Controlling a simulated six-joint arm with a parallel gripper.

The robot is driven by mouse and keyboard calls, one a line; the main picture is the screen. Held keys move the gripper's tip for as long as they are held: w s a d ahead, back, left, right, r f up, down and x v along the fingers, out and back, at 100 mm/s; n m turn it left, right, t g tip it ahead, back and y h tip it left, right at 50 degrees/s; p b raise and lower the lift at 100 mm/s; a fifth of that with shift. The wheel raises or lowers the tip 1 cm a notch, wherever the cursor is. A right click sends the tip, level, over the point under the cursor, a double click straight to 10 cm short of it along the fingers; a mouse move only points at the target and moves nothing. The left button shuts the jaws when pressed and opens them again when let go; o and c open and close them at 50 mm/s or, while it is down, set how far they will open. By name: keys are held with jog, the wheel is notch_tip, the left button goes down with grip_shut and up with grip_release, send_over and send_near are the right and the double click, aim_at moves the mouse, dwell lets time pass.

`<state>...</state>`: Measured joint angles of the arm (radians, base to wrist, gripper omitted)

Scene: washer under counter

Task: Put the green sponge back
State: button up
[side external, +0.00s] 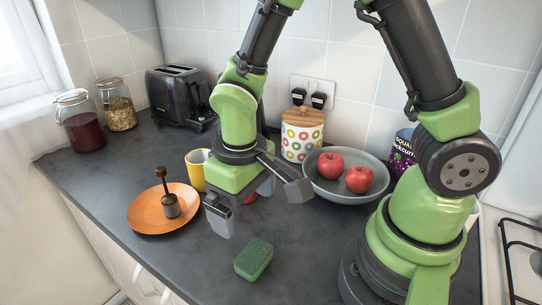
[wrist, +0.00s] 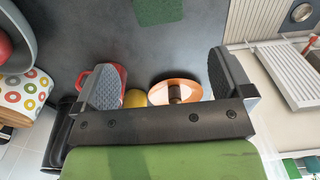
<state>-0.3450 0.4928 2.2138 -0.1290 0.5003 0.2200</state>
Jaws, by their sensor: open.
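The green sponge (side external: 254,259) lies flat on the dark counter near its front edge, with nothing on it. In the wrist view the sponge (wrist: 160,11) shows at the top edge, partly cut off. My gripper (side external: 258,204) is above the counter, behind and above the sponge in the side view. Its two fingers are spread wide apart and nothing is between them; the wrist view also shows the open gripper (wrist: 166,80). The gripper is not touching the sponge.
An orange plate (side external: 145,218) holds a brown tool. A yellow mug (side external: 195,168) and a red mug (wrist: 121,76) stand near my gripper. A grey bowl (side external: 376,190) holds two apples. A toaster (side external: 180,97), jars and a canister (side external: 302,141) stand behind. The counter around the sponge is clear.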

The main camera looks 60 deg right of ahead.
jog(key=s+d+r+m+t, duration=0.1)
jog(key=s+d+r+t, duration=0.1)
jog(key=r, duration=0.4)
jog(key=s+d+r+m+t+y, duration=0.1)
jog(key=s+d+r+t, duration=0.1)
jog(key=s+r, duration=0.2)
jog(key=s+d+r+m+t+y, duration=0.1)
jog(key=s+r+m+t, duration=0.1)
jog(key=r, duration=0.6)
jog(key=shift+s+d+r+t, duration=0.25)
jog(key=shift+s+d+t, duration=0.15)
jog(key=shift+s+t, duration=0.25)
